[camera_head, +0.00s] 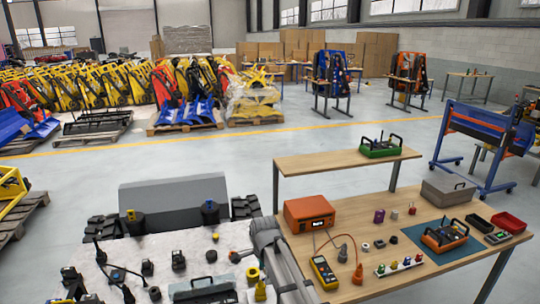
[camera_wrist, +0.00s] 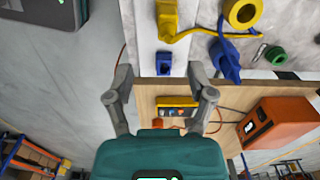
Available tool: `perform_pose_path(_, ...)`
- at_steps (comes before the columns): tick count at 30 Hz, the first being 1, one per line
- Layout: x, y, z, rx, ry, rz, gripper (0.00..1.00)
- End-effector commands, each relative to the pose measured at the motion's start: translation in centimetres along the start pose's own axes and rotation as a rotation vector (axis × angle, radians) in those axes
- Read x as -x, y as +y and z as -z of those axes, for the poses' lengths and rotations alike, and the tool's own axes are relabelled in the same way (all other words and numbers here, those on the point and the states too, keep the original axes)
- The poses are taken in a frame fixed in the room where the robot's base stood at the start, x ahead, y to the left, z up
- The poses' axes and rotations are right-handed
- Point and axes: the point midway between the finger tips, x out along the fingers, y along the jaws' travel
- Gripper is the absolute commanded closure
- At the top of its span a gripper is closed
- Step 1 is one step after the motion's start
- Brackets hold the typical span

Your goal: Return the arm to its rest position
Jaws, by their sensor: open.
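In the wrist view my gripper (camera_wrist: 160,72) has its two grey fingers spread wide apart, with nothing held between them. Its teal body fills the bottom middle. Beyond the fingers lie a wooden surface and a pale slab. A small blue part (camera_wrist: 164,63) shows between the fingertips, apart from them as far as I can tell. I cannot make out my gripper in the head view, so its height above the surfaces is unclear.
A wooden workbench (camera_head: 440,205) with a raised shelf (camera_head: 330,161) stands right. It bears an orange instrument (camera_head: 309,214), a yellow multimeter (camera_head: 324,272) and a grey case (camera_head: 447,190). A pale slab (camera_head: 205,245) with several small parts is front left. Open floor lies behind.

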Motion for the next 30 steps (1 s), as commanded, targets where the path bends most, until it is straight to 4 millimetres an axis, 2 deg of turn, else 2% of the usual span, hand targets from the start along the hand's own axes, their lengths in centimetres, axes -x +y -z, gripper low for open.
perform_pose_path(5,0.0,2.5,2.3,0.142,0.001,-0.001,0.3)
perform_pose_path(18,0.1,10.2,8.6,0.644,0.001,-0.004,0.3)
perform_pose_path(30,0.1,17.0,12.6,1.082,-0.001,-0.007,0.3)
